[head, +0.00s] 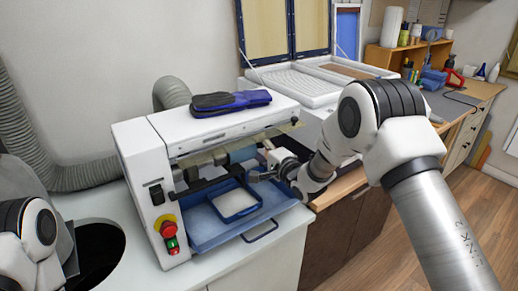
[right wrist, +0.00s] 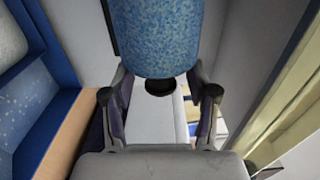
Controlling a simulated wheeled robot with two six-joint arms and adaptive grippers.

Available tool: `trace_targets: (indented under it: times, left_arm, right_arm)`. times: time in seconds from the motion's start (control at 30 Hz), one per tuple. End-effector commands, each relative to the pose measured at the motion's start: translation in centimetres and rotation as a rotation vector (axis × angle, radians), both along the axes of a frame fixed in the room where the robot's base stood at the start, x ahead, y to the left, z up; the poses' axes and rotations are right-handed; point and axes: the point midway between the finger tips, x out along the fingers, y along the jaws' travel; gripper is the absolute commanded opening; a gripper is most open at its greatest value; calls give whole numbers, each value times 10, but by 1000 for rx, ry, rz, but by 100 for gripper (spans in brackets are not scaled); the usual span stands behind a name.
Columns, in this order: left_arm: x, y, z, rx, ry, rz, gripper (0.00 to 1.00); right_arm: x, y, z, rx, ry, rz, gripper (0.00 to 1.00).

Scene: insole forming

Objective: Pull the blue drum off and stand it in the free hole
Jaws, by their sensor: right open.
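The blue drum (head: 242,154) sits on the white machine (head: 225,124), under its upper housing. In the right wrist view the speckled blue drum (right wrist: 156,38) fills the top middle, its dark round end towards me. My right gripper (head: 262,170) is at the right end of the drum. In the wrist view its open fingers (right wrist: 160,94) stand on either side of the drum's near end, with a gap visible at its sides. My left gripper is not in view; only part of my left arm shows at lower left. I cannot make out a free hole for the drum.
A blue tray (head: 203,240) with a blue-framed white pad lies below the drum. Blue insoles (head: 230,101) lie on the machine's top. A red-and-yellow stop button (head: 166,227) is on its front. A dark round opening (head: 98,248) is in the counter at left.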

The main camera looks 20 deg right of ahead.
Motion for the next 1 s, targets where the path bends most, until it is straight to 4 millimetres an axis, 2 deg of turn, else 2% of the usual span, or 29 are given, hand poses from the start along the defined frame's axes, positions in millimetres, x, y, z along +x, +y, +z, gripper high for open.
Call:
trace_targets:
  times: [0.03, 0.1, 0.2, 0.47, 1.0]
  left_arm:
    - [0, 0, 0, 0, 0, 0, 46]
    - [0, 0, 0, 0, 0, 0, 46]
    - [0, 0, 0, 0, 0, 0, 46]
    - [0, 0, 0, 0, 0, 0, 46]
    - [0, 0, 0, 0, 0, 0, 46]
  right_arm:
    - [0, 0, 0, 0, 0, 0, 55]
    - [0, 0, 0, 0, 0, 0, 30]
    - [0, 0, 0, 0, 0, 0, 0]
    - [1, -2, 1, 1, -2, 0, 0]
    - [7, -21, 0, 1, -1, -1, 0]
